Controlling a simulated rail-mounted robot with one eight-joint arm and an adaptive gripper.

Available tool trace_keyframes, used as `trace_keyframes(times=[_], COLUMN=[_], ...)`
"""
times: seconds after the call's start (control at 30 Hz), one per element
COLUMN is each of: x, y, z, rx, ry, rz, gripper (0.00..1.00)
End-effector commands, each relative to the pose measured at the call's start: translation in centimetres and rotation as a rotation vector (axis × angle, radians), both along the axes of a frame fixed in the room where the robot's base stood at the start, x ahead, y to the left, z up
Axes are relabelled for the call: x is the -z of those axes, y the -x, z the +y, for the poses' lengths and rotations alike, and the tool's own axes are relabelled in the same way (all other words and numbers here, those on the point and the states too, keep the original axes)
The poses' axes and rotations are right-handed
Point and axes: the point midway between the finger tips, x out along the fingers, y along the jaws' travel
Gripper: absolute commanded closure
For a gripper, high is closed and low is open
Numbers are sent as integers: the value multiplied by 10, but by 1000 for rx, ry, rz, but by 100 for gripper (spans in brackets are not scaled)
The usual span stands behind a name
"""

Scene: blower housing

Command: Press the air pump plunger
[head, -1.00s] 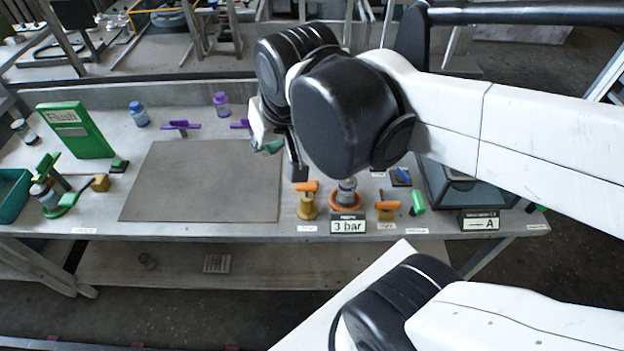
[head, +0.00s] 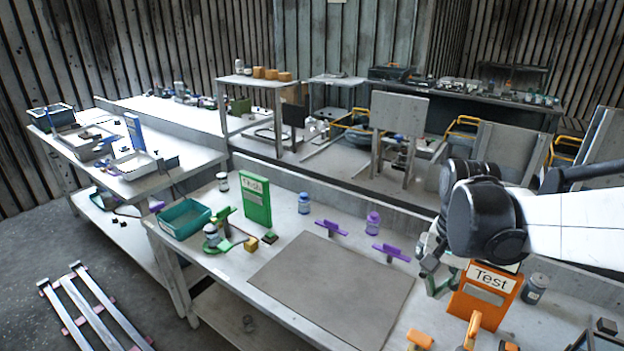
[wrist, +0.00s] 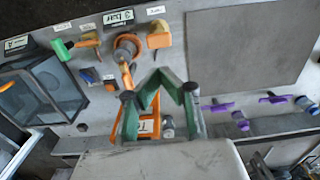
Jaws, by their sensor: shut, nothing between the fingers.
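The air pump appears to be the orange round-based device (wrist: 126,45) by the "3 bar" sign (wrist: 119,17) in the wrist view. An upright orange handle, which I take for its plunger (wrist: 126,75), rises from it. In the head view this orange handle (head: 471,330) stands at the bottom edge, and its base is cut off. My gripper (wrist: 159,88) has green fingers and is shut and empty. In the head view my gripper (head: 433,280) hangs above the bench, beside the orange "Test" board and behind the pump. It appears apart from the plunger.
The orange "Test" board (head: 486,297) stands close to my gripper. Orange-handled fittings (wrist: 159,36) (wrist: 88,40) flank the pump. A glass-sided box (wrist: 45,92) is at left in the wrist view. The grey mat (head: 335,285) is clear. Purple fittings (head: 331,228) stand behind it.

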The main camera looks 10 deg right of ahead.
Motion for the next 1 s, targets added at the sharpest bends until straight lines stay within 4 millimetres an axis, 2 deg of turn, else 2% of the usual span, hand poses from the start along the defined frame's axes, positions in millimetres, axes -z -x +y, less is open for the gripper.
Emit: trace_keyframes(times=[0.47,0.67,1.0], x=[5,27,78], y=[0,0,0], z=[0,-1,-1], rx=[3,3,3], ry=[-1,-1,-1], rz=[2,2,2], gripper=[100,100,100])
